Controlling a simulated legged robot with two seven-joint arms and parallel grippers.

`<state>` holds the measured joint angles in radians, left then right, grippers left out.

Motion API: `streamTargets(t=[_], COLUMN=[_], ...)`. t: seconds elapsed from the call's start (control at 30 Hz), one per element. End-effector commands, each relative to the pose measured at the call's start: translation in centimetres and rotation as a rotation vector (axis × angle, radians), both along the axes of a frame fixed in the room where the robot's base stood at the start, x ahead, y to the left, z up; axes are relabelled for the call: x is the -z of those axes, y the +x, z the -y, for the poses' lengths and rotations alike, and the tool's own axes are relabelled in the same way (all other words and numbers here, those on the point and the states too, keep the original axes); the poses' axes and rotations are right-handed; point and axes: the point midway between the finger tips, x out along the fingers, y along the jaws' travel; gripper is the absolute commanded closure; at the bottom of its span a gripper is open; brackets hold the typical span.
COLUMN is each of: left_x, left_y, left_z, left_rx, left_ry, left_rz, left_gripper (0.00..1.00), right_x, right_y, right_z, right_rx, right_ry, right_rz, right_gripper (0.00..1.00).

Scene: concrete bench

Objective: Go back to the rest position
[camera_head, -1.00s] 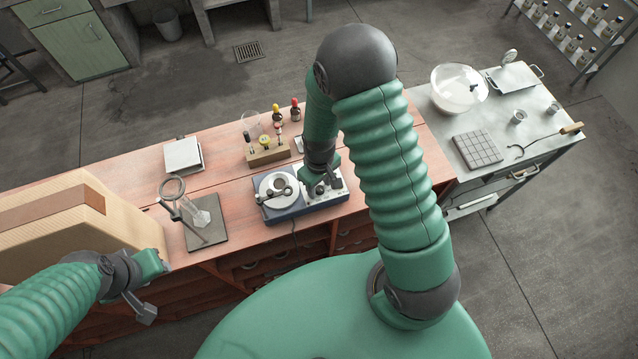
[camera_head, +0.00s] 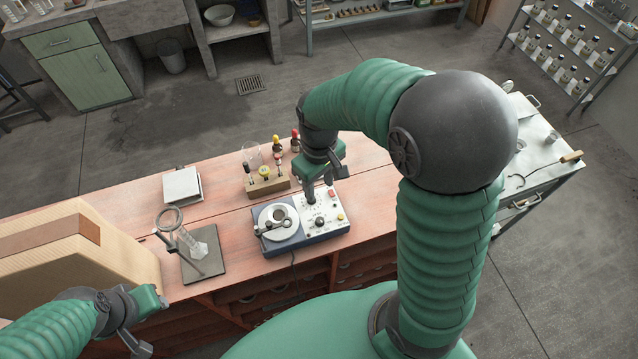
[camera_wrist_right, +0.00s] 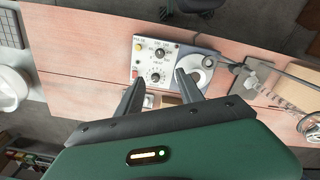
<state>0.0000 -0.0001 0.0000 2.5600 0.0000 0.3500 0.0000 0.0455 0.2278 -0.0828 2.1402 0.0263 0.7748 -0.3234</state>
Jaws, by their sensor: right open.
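My right gripper (camera_head: 325,190) hangs above the back of the blue and white device with dials and a round plate (camera_head: 300,222) on the wooden bench. In the right wrist view its two fingers (camera_wrist_right: 158,90) are spread with nothing between them, and the device's panel (camera_wrist_right: 155,62) shows beyond the tips. My left gripper (camera_head: 143,325) is at the lower left, in front of the cardboard box and over the bench's front edge.
A ring stand with a flask (camera_head: 190,245) stands left of the device. A wooden rack with small bottles (camera_head: 268,186) is behind it. A white scale (camera_head: 183,186) and a large cardboard box (camera_head: 80,255) are further left. A metal table (camera_head: 540,150) is at the right, partly hidden by my arm.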

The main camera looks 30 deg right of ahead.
Motion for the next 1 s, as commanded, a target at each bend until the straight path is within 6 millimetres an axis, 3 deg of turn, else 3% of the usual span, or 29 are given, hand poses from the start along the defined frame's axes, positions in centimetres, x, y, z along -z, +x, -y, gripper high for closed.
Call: streamTargets(t=[0.33,0.53,0.63,1.0], left_x=[0.2,5.9,7.3,6.8], left_y=[0.0,0.0,0.0,0.0], left_z=[0.0,0.0,0.0,0.0], left_rx=[0.0,0.0,0.0,0.0], left_ry=[0.0,0.0,0.0,0.0], left_rz=[0.0,-0.001,-0.001,0.001], left_gripper=[0.64,0.64,0.64,0.64], right_x=[0.3,7.2,9.1,8.8], right_y=[-0.1,-3.5,-5.0,-5.3], right_z=[-0.1,-2.9,-3.9,-4.2], right_rx=[0.002,0.105,0.158,0.179], right_ry=[0.0,0.004,0.016,0.021], right_rz=[0.002,0.14,0.213,0.232], right_gripper=[0.56,0.56,0.56,0.56])
